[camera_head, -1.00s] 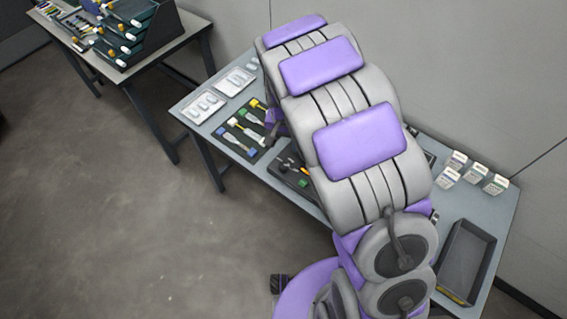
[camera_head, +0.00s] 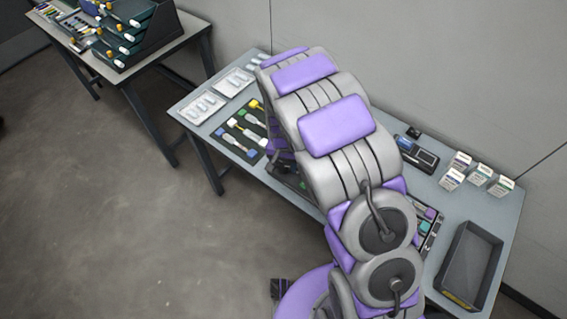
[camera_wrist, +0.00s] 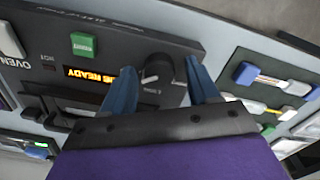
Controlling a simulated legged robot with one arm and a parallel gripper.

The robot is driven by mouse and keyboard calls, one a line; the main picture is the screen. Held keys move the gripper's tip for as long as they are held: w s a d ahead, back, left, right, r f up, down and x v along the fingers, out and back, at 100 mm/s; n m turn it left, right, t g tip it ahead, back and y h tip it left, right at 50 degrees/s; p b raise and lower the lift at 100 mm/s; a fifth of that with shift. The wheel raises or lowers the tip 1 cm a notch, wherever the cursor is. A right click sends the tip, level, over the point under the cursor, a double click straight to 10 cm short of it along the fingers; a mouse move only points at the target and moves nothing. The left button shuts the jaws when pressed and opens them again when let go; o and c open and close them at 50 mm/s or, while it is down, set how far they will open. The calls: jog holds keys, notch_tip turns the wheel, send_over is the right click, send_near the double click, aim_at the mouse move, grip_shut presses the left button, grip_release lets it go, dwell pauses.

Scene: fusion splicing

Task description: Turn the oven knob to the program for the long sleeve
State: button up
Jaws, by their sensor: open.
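The oven (camera_wrist: 50,90) has a dark front panel, tilted in the wrist view, with a lit orange display (camera_wrist: 95,76) of which "READY" is legible. Its round black knob (camera_wrist: 157,68) has a pale pointer mark; the program labels around it are too small to read. My gripper (camera_wrist: 160,66) is open, with one blue finger on either side of the knob. I cannot tell whether either finger touches it. In the head view my arm hides the gripper and most of the oven.
A green button (camera_wrist: 84,44) sits on the panel left of the knob. A dark mat with coloured connectors (camera_head: 240,130) lies beside the oven. A small dark device (camera_head: 416,153), white boxes (camera_head: 480,174) and an empty black tray (camera_head: 469,265) stand at the table's right.

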jog(key=shift+c, duration=0.2)
jog(key=c, duration=1)
jog(key=shift+n+p, duration=0.3)
jog(key=shift+n, duration=0.1)
jog(key=n+p, duration=0.2)
jog(key=n, duration=0.2)
jog(key=shift+r+n+p, duration=0.15)
jog(key=shift+n+p, duration=0.15)
jog(key=shift+p, duration=0.05)
jog(key=n+p, duration=0.2)
jog(key=n, duration=0.3)
jog(key=shift+w+n+p, duration=0.1)
jog(key=shift+n+p, duration=0.2)
jog(key=o, duration=1)
